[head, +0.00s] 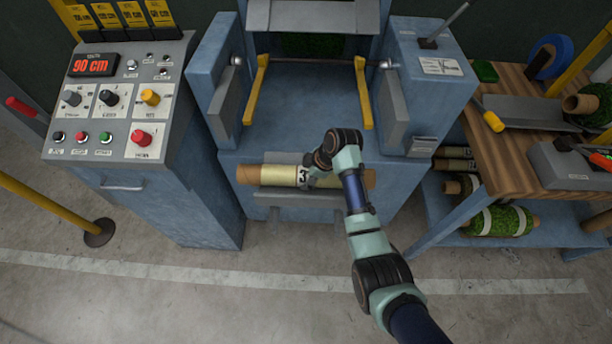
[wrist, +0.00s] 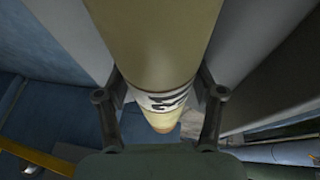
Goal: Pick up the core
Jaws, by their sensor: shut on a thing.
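The core (head: 275,175) is a pale yellow roll with brown ends and a white label with a dark number. It lies sideways in a grey cradle (head: 300,198) at the front of the blue machine. My wrist and arm hide part of the core's right side. I cannot tell whether the core touches the cradle.
Two yellow arms (head: 257,90) stand on the blue machine above the core. A control panel (head: 115,110) showing 90 cm is at left. A wooden bench (head: 505,150) at right holds tools, with rolls (head: 497,220) on the shelf below. The floor in front is clear.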

